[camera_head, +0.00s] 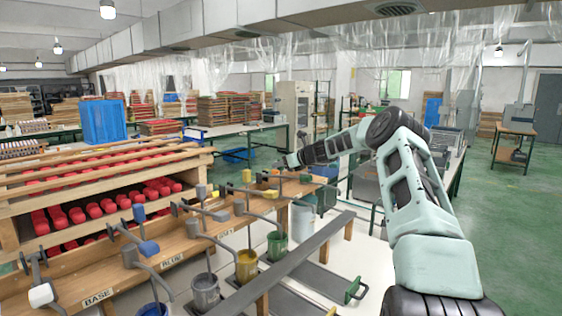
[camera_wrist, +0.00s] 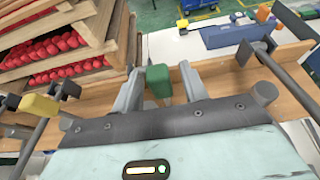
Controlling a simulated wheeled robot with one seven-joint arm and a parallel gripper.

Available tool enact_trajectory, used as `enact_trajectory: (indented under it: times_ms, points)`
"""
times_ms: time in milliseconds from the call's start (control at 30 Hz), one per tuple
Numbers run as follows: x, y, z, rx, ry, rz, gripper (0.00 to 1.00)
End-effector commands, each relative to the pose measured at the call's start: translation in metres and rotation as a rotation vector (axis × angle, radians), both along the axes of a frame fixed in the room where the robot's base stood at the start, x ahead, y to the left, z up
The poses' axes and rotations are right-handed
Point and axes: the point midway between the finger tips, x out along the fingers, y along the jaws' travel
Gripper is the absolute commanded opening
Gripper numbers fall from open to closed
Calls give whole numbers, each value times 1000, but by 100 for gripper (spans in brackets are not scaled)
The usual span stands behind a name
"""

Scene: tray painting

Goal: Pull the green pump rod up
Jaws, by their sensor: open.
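The green pump rod's handle (camera_wrist: 158,78) shows in the wrist view as a green block between the two fingers of my gripper (camera_wrist: 161,86). The fingers are spread to either side of it, with a visible gap at the right. I cannot tell whether the left finger touches it. In the head view my gripper (camera_head: 291,160) is small, above the far end of the wooden bench. The green handle is hard to make out there. A green bucket (camera_head: 277,244) stands below the bench's front edge.
Other pump levers stand along the bench, including one with a blue handle (camera_head: 149,248) and one with a yellow handle (camera_wrist: 40,104). Grey rods flank my gripper on both sides in the wrist view. A wooden rack (camera_head: 100,172) of red items stands behind the bench.

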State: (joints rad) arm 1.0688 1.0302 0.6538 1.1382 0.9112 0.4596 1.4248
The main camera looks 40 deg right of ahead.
Motion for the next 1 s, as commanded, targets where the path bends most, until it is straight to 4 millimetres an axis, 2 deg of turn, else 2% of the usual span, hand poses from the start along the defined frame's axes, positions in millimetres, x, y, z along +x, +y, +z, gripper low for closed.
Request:
enact_trajectory:
  times_ms: [367,400,533,567,767,867,1000]
  points:
    - [6,1,-3,0,1,-1,44]
    - [6,1,-3,0,1,-1,41]
    - [6,1,-3,0,0,0,5]
    - [6,1,-3,0,0,0,0]
    - [6,1,1,-1,0,-1,0]
    - [6,0,11,-2,0,0,0]
    - [7,0,37,-3,-1,-1,0]
